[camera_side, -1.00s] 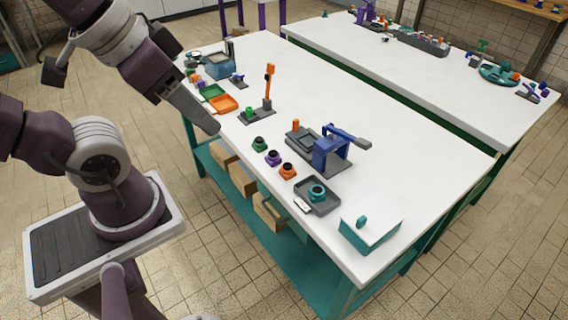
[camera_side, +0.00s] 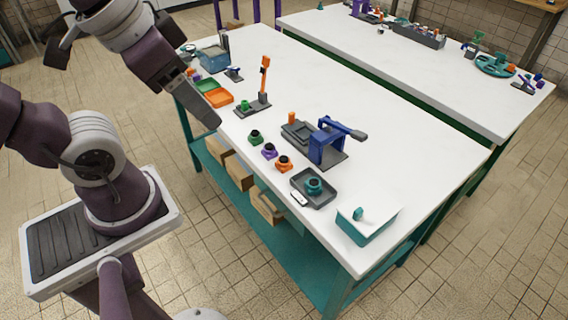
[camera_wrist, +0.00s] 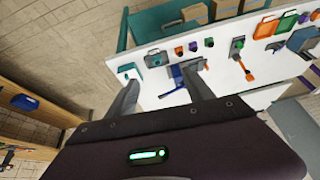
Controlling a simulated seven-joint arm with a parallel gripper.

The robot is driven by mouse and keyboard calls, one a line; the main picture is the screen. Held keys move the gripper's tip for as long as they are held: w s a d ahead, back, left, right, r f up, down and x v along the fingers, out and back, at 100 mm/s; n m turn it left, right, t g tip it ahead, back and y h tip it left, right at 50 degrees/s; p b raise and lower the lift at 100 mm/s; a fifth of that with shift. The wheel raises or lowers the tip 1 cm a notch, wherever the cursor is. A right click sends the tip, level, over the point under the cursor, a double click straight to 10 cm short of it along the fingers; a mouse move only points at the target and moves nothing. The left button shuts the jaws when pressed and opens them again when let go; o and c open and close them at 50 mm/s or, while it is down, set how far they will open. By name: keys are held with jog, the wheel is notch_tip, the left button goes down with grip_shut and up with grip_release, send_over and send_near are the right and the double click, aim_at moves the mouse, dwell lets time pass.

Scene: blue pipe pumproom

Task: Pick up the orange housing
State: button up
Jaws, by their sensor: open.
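The orange housing (camera_side: 284,164) stands on the white bench near its front edge, a small round part with a dark opening on top. It ends a row with a green housing (camera_side: 255,138) and a purple housing (camera_side: 269,151). In the wrist view the orange housing (camera_wrist: 179,51) is small and far off, beyond the fingers. My gripper (camera_side: 210,117) is above the bench's front edge, up and left of the housing in the side view, and apart from it. In the wrist view my gripper (camera_wrist: 163,84) shows two separated fingers with nothing between them.
A grey tray (camera_side: 326,203) holding a teal housing (camera_side: 313,186) lies right of the orange one. Behind stands a blue press (camera_side: 327,142). A teal box (camera_side: 366,229) is at the near corner. An orange-levered stand (camera_side: 264,85) is further left. The bench's rear half is clear.

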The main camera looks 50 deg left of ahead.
aim_at(284, 160)
jog(key=w+a+f+m+g+y, duration=0.2)
jog(key=w+f+m+g+y, duration=0.35)
jog(key=w+f+m, duration=0.75)
jog(key=w+f+m+t+y, duration=0.1)
jog(key=w+f+m+y, duration=0.1)
jog(key=f, duration=0.3)
jog(key=w+f+m+t+y, duration=0.1)
jog(key=w+f+m+y, duration=0.1)
jog(key=f, duration=0.3)
jog(key=w+f+m+t+y, duration=0.1)
jog(key=w+f+m+y, duration=0.1)
jog(key=w+f, duration=0.2)
jog(key=shift+w+f+m, duration=0.15)
jog(key=shift+f, duration=0.4)
jog(key=shift+w+f+m, duration=0.15)
jog(key=shift+f, duration=0.35)
jog(key=x, duration=0.4)
jog(key=s+x, duration=0.1)
jog(key=x, duration=0.1)
jog(key=shift+w+a, duration=0.1)
jog(key=shift+a, duration=0.2)
jog(key=shift+w+a+f, duration=0.1)
jog(key=shift+a+f, duration=0.1)
jog(key=shift+a, duration=0.15)
grip_shut()
